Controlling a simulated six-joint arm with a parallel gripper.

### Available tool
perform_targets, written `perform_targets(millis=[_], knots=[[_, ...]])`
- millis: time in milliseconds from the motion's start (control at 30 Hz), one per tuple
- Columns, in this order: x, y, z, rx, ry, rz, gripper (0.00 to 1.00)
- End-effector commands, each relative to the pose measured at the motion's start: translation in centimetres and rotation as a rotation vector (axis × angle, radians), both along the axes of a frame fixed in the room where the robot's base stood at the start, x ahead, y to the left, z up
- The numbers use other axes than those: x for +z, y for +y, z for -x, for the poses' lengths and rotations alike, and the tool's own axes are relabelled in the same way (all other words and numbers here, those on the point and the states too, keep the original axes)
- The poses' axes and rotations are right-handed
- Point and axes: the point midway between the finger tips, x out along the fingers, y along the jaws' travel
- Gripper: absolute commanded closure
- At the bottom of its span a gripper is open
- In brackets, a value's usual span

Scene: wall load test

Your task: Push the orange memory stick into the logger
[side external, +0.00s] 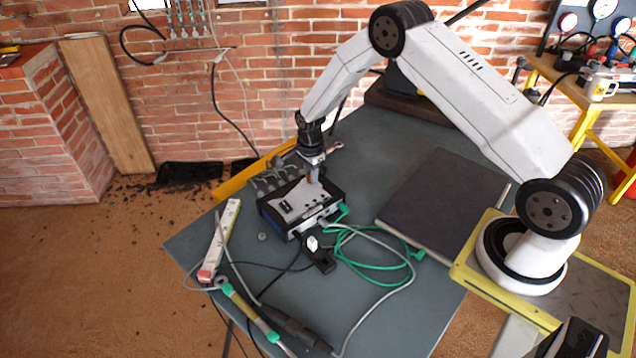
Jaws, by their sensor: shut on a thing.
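The logger (290,203) is a box with a light grey top and dark blue and black sides, standing on the grey table near its far left part. My gripper (313,176) points down over the right rear part of the logger's top. It is shut on the orange memory stick (313,176), of which only a small orange patch shows between the fingers. The stick is at or just above the logger's top; I cannot tell whether it touches or sits in a slot. The fingers and the small scale hide the stick's lower end.
Green and grey cables (385,262) loop in front of the logger, with a small black adapter (320,258). A white bar (220,238) lies to the left. A dark flat panel (443,205) lies right. Metal clamps (275,178) sit behind the logger. The front table is partly clear.

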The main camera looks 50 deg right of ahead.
Motion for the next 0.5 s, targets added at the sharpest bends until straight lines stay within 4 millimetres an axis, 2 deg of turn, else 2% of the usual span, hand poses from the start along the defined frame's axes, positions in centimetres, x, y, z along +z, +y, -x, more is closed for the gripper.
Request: perform_targets(millis=[367, 400, 467, 500], knots=[[-0.12, 0.01, 0.03, 0.0, 0.0, 0.0, 1.0], [-0.12, 0.01, 0.03, 0.0, 0.001, 0.0, 0.67], [-0.12, 0.01, 0.03, 0.0, 0.001, 0.0, 0.48], [-0.12, 0.01, 0.04, 0.0, 0.001, 0.0, 0.35]])
